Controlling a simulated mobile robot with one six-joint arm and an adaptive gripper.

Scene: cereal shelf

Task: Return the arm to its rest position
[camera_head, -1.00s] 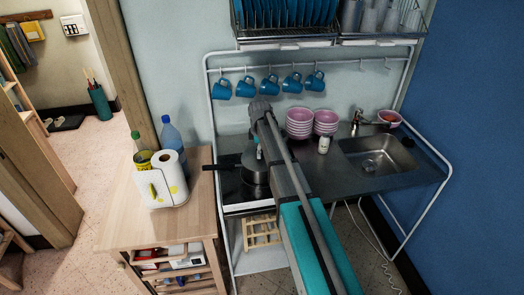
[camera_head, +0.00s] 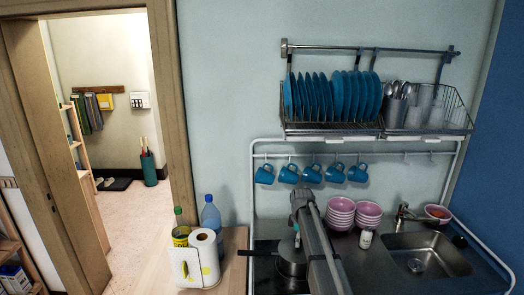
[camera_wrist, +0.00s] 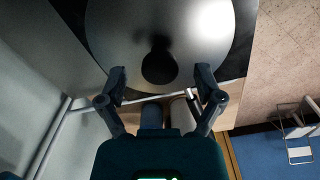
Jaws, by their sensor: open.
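My gripper (camera_wrist: 161,74) is open and empty in the wrist view, its two fingers spread on either side of a dark round knob (camera_wrist: 160,64). The knob is on a round silver lid (camera_wrist: 195,25). I cannot tell how high the fingers are above the lid. In the head view my arm comes up from the bottom edge, and my gripper is hidden behind it. The pot (camera_head: 291,263) stands on the stove beside my arm, partly hidden by it.
Blue mugs (camera_head: 312,174) hang from a rail behind my arm, under a dish rack (camera_head: 330,130). Pink bowls (camera_head: 341,212) and a sink (camera_head: 425,258) are to the right. A paper towel roll (camera_head: 204,258) and bottles (camera_head: 211,217) stand left.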

